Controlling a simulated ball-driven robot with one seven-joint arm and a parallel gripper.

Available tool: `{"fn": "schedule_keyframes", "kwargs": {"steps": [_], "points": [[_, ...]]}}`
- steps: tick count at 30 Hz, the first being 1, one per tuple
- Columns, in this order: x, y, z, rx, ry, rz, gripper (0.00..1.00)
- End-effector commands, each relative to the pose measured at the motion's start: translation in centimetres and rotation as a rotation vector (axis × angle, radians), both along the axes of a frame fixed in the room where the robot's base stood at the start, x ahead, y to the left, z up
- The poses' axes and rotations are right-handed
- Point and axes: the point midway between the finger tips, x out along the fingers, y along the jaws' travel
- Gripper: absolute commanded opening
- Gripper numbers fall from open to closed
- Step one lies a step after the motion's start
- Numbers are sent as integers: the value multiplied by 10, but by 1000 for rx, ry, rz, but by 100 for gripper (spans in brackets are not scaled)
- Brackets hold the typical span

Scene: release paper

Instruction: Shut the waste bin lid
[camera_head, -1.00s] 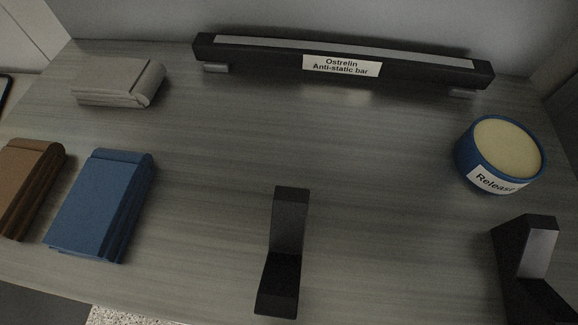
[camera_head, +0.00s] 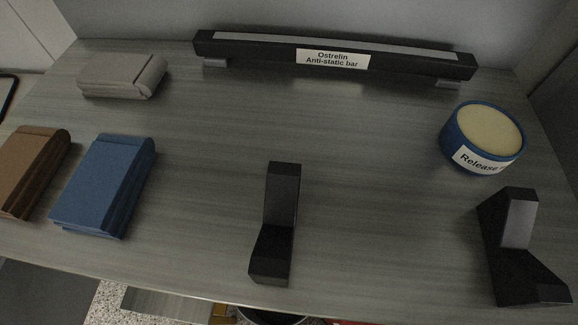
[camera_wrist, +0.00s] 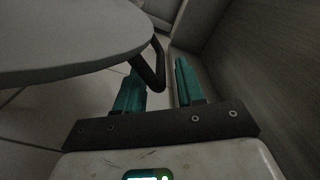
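My gripper (camera_wrist: 158,78) shows in the wrist view with two teal fingers spread apart. A grey panel with a rounded edge (camera_wrist: 70,35) fills the upper left of that view; it may be the waste bin lid, but I cannot tell for sure. A black curved bar (camera_wrist: 151,70) hangs at its right edge, close to the left finger and between the fingers in the picture; contact is unclear. In the head view a dark rounded rim (camera_head: 272,317) shows below the bench front edge, mostly cut off; I cannot tell whether it is the bin. The gripper is outside the head view.
The bench (camera_head: 200,190) carries an anti-static bar (camera_head: 400,65), a blue release tub (camera_head: 484,138), two black stands (camera_head: 274,225) (camera_head: 518,250), and grey (camera_head: 122,76), blue (camera_head: 105,185) and brown (camera_head: 30,170) blocks. In the wrist view a wall or panel (camera_wrist: 265,70) stands close on the right.

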Motion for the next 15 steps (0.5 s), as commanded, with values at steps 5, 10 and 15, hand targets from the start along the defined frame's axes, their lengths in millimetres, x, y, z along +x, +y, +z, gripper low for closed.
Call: {"fn": "schedule_keyframes", "kwargs": {"steps": [5, 10, 15], "points": [[1, 17, 0, -2, 0, 1, 38], [1, 21, 0, -1, 0, -2, 38], [1, 21, 0, -1, 0, -2, 38]]}}
